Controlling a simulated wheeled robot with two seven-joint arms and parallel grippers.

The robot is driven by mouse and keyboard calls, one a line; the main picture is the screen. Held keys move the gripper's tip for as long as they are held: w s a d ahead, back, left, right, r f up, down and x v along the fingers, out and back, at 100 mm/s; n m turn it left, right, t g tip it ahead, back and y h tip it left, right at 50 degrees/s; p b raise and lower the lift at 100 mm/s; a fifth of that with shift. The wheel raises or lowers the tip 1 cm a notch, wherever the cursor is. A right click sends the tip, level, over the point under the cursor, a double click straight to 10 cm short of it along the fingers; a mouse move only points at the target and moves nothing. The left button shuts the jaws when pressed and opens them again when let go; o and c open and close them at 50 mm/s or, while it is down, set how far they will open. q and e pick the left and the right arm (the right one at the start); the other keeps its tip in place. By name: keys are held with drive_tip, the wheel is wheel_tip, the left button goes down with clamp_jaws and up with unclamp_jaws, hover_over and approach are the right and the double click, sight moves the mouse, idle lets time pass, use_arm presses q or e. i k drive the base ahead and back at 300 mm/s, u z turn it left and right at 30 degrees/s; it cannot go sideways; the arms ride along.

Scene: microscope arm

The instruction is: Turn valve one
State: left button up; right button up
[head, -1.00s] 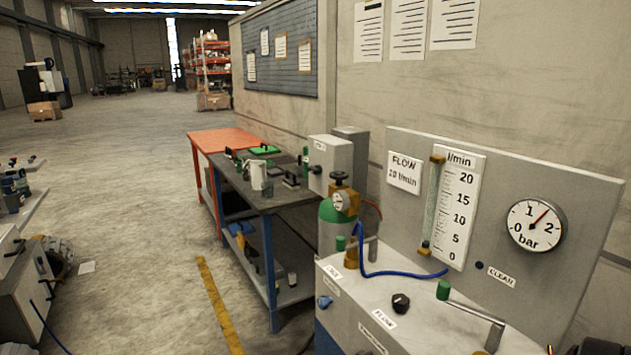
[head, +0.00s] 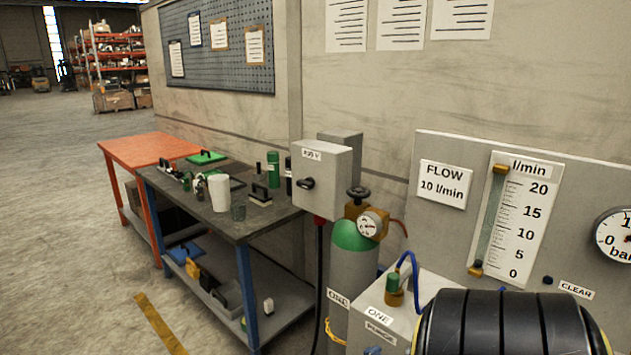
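A gas cylinder (head: 352,285) with a green shoulder and grey body stands upright between the workbench and the flow panel. A dark handwheel (head: 358,193) sits on its brass valve, beside a round gauge (head: 371,224). A label reading ONE (head: 338,299) is at its lower left. A second ONE label (head: 379,315) lies on the light grey box, near a brass fitting with a green cap (head: 393,286) and a blue hose. The frames do not show which of these is valve one. Neither gripper is in view.
The flow panel (head: 438,150) stands behind the box, with a scale (head: 516,220) and a gauge (head: 618,236) cut by the right edge. Open floor (head: 60,240) lies left.

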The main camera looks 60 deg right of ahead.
sight(358, 192)
drive_tip(key=z, duration=0.55)
drive_tip(key=i, duration=1.45)
drive_tip(key=z, duration=1.8)
drive_tip(key=i, duration=0.55)
drive_tip(key=z, duration=0.55)
